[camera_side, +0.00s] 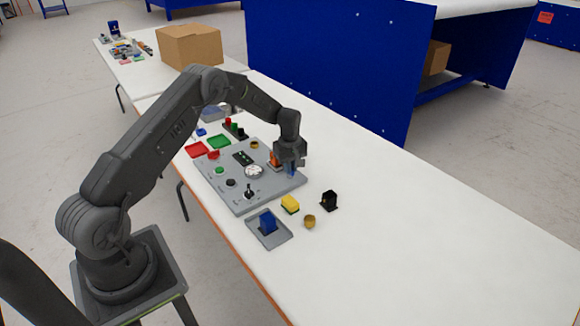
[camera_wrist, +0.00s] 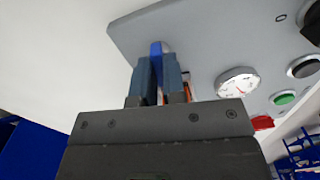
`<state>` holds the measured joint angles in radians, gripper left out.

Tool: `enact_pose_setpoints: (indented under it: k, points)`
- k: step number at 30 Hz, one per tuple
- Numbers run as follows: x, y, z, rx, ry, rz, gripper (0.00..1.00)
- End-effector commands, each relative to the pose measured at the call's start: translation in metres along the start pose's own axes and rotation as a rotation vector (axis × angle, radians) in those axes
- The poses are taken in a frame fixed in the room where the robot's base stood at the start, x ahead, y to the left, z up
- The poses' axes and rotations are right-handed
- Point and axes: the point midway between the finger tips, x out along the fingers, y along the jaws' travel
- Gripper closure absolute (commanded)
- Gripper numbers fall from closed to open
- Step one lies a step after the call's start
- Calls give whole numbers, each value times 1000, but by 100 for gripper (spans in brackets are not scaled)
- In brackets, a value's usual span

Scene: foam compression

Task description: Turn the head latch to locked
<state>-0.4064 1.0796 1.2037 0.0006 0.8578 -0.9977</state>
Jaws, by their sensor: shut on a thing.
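My gripper (camera_side: 290,168) is at the far right corner of the grey panel (camera_side: 243,203), pointing down. In the wrist view its two blue-grey fingers (camera_wrist: 156,68) are closed around a narrow bright blue piece, which I take to be the head latch (camera_wrist: 156,49). The latch stands up from the panel near its edge. The fingers hide its lower part, so I cannot tell its turned position. An orange part (camera_side: 274,158) sits beside the gripper on the panel and is partly hidden.
The panel also carries a white dial (camera_wrist: 238,83), a green button (camera_wrist: 284,98), a black knob (camera_wrist: 303,67) and a lever (camera_side: 249,191). The right tabletop is clear.

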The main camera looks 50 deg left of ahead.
Motion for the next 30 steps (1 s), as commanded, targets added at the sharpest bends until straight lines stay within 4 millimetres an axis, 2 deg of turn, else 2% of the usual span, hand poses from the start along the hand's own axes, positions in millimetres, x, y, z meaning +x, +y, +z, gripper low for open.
enact_pose_setpoints:
  k: [10, 27, 28, 30]
  points:
    - [1, 0, 1, -153, -4, -3, 100]
    - [1, 0, 2, -186, -4, -3, 100]
    - [1, 0, 2, -186, -4, -3, 88]
    - [1, 0, 2, -185, -4, -3, 82]
